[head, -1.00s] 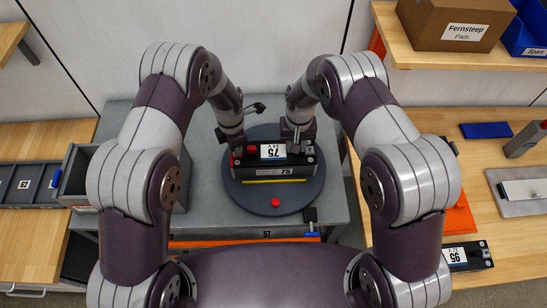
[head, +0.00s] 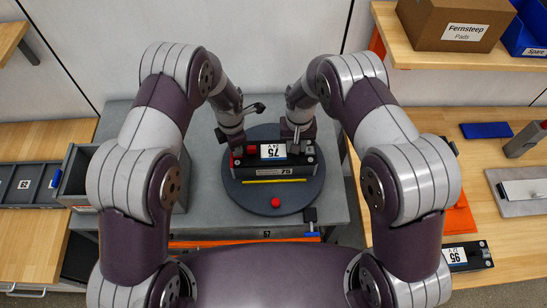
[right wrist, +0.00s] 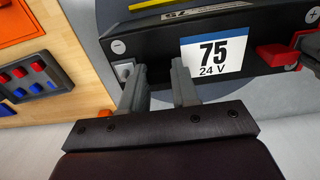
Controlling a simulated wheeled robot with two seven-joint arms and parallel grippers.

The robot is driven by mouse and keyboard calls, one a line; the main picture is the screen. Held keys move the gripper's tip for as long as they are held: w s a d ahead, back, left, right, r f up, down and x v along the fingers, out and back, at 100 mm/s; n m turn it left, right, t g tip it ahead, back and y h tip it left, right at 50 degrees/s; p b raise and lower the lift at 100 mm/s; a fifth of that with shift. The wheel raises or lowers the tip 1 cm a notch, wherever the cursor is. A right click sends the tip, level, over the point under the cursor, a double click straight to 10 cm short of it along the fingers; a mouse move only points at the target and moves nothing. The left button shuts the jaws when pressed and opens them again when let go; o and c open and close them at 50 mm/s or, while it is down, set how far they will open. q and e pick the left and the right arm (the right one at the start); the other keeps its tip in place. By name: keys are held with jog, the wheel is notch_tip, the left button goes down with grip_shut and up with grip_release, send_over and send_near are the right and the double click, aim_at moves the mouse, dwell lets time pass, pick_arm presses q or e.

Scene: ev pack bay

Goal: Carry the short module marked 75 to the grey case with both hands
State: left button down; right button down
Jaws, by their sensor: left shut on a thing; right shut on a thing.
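The short module marked 75 (head: 274,169) is a black block with a white and blue label on top. It is over a dark round plate (head: 300,203); I cannot tell whether it touches the plate. My left gripper (head: 238,150) is shut on its left end, beside a red part. My right gripper (head: 297,143) is shut on its right end. In the right wrist view the fingers (right wrist: 160,88) are at the module's edge (right wrist: 160,50), near its minus mark; the grip itself is partly hidden. A grey open-topped case (head: 77,183) stands left of the plate, partly behind my left arm.
A red button (head: 275,202) and a yellow strip lie in front of the module. A long grey tray (head: 30,198) lies on the left wooden table. A module marked 95 (head: 468,256) lies on the right table. A cardboard box (head: 440,25) stands on the back right shelf.

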pick_arm(q)
jog(key=shift+r, duration=0.1)
pick_arm(e)
jog(key=shift+w+r, duration=0.1)
dwell(0.4)
